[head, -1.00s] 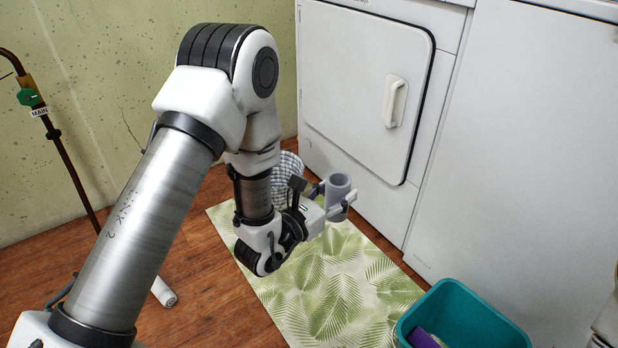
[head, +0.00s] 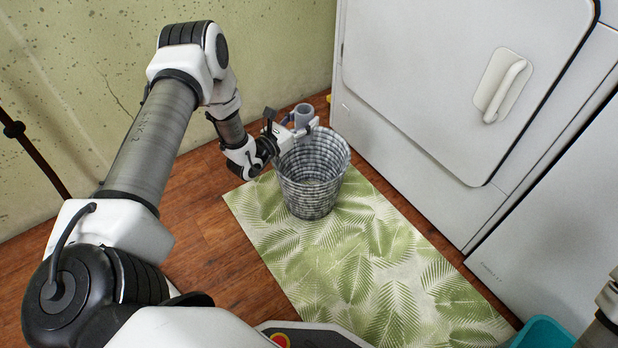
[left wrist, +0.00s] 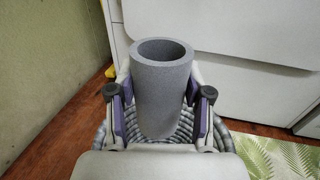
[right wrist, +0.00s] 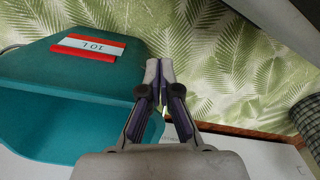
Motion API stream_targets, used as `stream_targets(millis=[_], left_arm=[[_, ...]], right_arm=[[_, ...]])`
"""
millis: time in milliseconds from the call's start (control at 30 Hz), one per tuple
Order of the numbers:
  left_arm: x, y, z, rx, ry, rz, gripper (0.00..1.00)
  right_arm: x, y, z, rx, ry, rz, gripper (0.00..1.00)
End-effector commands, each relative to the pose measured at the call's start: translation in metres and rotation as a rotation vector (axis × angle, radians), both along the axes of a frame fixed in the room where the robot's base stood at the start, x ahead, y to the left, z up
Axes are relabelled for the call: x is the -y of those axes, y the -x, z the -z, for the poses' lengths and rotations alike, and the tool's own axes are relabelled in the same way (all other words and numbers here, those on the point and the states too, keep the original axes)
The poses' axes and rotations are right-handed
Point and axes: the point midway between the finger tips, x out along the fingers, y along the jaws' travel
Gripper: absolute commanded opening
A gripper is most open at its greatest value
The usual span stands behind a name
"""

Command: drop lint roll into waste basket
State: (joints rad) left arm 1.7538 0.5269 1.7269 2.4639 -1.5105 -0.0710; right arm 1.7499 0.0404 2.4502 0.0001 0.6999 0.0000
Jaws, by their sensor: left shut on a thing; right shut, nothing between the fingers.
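The grey lint roll (head: 303,116), a hollow tube, is held upright in my left gripper (head: 302,128). In the left wrist view the lint roll (left wrist: 162,95) sits between the two fingers of the left gripper (left wrist: 160,103). The waste basket (head: 313,187) is a grey checked, open-topped basket standing on the leaf mat. The left gripper and roll are at the far left part of its rim, above it. The basket (left wrist: 225,139) shows behind and below the roll in the left wrist view. My right gripper (right wrist: 160,72) is shut and empty.
The green leaf-patterned mat (head: 350,260) lies on the wooden floor. A white dryer (head: 430,120) stands right of the basket, the wall at left. A teal bin (head: 543,334) is at the bottom right; the right wrist view shows a teal bin (right wrist: 70,100) beside the right gripper.

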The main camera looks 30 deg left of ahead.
Motion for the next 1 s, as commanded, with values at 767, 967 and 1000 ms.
stream_targets(millis=[767,967,1000], left_arm=[[0.001,0.0,0.057,0.001,0.002,0.001,0.6],[0.001,0.0,0.057,0.001,0.002,0.001,0.79],[0.001,0.0,0.057,0.001,0.002,0.001,0.79]], right_arm=[[0.0,-0.001,0.039,0.003,0.0,0.002,0.0],[0.0,-0.001,0.039,0.003,0.0,0.002,0.0],[0.0,-0.001,0.039,0.003,0.0,0.002,0.0]])
